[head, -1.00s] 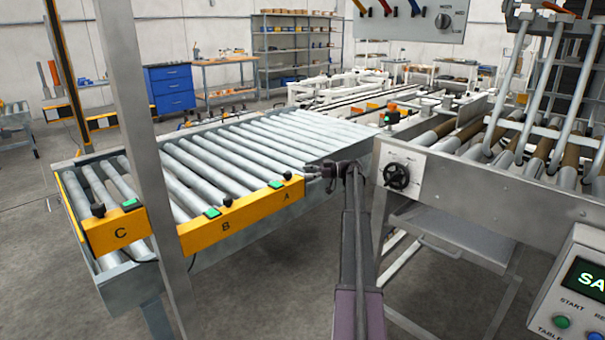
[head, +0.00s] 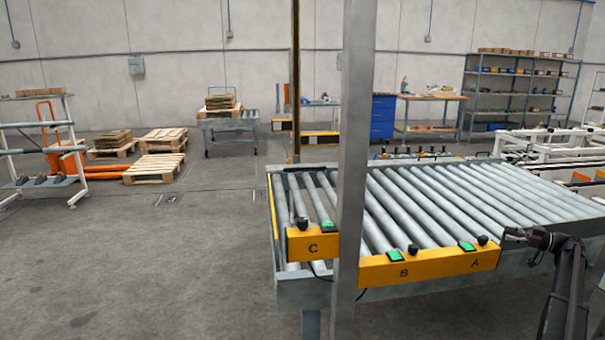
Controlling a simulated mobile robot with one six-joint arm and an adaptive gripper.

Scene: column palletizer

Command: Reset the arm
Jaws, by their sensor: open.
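My gripper (head: 515,237) is at the right of the head view, at the end of my dark arm. It is open, with nothing seen between its fingers. It shows in front of the near side of the roller conveyor (head: 415,275), just right of the yellow panel end marked A. I cannot tell whether it touches the conveyor. My arm runs from there down to the lower right corner.
A grey upright post (head: 350,170) stands in front of the conveyor. Yellow panels with green buttons (head: 467,246) line its near edge. Wooden pallets (head: 155,168) and an orange pallet jack (head: 62,150) stand at the back left.

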